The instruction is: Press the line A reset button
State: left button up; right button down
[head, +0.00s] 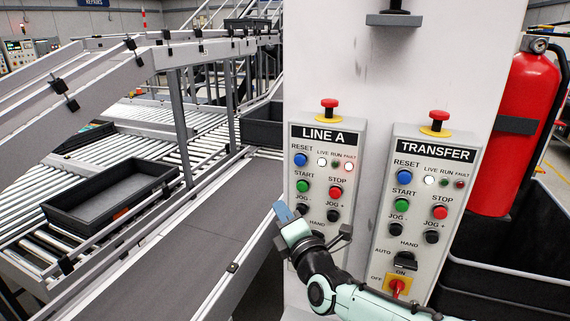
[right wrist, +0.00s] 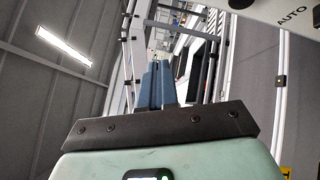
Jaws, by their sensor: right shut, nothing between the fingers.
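The LINE A panel (head: 318,136) is a grey box on a white column. Its blue RESET button (head: 301,160) is at the upper left, with the green START button (head: 302,187) below it and the red STOP button (head: 335,193) to the right. My right gripper (head: 281,211) is shut and empty, its blue fingers at the panel's lower left, below the RESET button and apart from it. In the right wrist view the fingers (right wrist: 158,84) lie together. My left gripper is in neither view.
The TRANSFER panel (head: 436,153) stands to the right with its own blue RESET button (head: 404,177). Red mushroom buttons top both panels. A roller conveyor with a black tray (head: 75,217) lies left. A fire extinguisher (head: 519,123) hangs right.

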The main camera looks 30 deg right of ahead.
aim_at(300, 160)
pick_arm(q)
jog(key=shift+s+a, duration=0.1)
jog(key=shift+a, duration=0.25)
pick_arm(e)
notch_tip(300, 160, up, 7)
jog(key=s+a+n+t, duration=0.1)
jog(key=s+n, duration=0.1)
jog(key=shift+f+t, duration=0.15)
jog(key=shift+t, duration=0.15)
jog(key=shift+w, duration=0.15)
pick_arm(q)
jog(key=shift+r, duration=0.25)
pick_arm(e)
jog(key=shift+w+d, duration=1.45)
jog(key=shift+d, duration=0.2)
jog(key=shift+w+d, duration=1.4)
jog(key=shift+d, duration=0.25)
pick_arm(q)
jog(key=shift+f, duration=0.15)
pick_arm(e)
jog(key=shift+w+d, duration=0.3)
